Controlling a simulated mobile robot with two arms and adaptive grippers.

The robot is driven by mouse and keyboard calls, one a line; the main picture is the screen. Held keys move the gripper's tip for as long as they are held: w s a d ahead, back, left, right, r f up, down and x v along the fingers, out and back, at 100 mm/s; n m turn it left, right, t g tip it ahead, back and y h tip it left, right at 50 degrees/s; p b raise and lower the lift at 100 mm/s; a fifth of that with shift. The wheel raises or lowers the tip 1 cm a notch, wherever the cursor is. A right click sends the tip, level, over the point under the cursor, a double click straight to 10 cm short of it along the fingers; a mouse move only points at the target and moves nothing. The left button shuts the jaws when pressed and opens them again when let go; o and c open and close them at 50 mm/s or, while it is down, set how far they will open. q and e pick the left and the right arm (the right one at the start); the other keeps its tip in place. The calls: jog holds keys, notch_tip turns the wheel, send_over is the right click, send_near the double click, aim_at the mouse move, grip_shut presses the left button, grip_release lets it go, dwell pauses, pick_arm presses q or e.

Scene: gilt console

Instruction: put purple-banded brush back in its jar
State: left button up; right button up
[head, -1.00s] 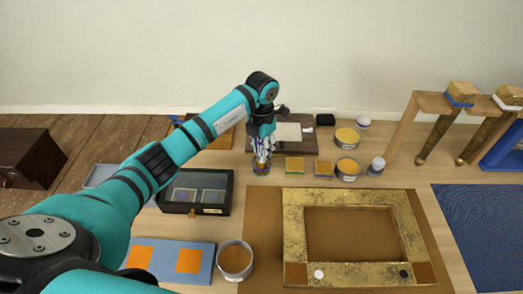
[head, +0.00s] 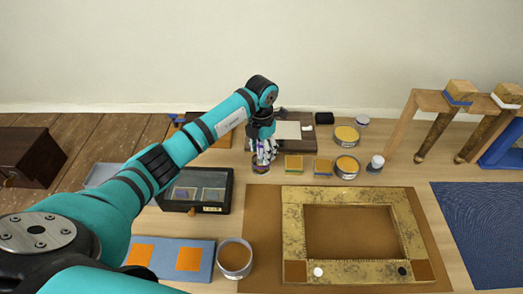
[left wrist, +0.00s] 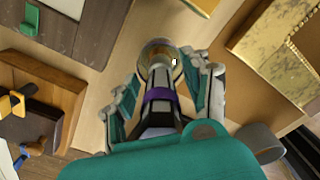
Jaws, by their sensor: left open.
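The glass jar (head: 261,168) stands on the table left of the frame, and its rim shows in the left wrist view (left wrist: 150,48). The purple-banded brush (left wrist: 160,96) points down into the jar's opening, with its purple band nearer the wrist camera. In the head view the brush (head: 260,156) shows only as a small part above the jar. My left gripper (head: 263,147) is just above the jar. In the left wrist view its fingers (left wrist: 162,78) are spread on both sides of the brush, with gaps beside it. My right gripper is not in view.
A dark glass-lidded box (head: 222,206) stands left of the jar. Sanding blocks (head: 293,164), round tins (head: 347,167) and a white-capped bottle (head: 375,164) stand to its right. A gilt frame (head: 295,235) lies in front on a brown mat (head: 264,208).

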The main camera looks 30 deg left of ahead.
pick_arm(q)
notch_tip(320, 180, up, 11)
jog(key=b, duration=0.2)
jog(key=shift+f+b, duration=0.1)
jog(key=shift+b, duration=0.3)
jog(key=shift+r, duration=0.55)
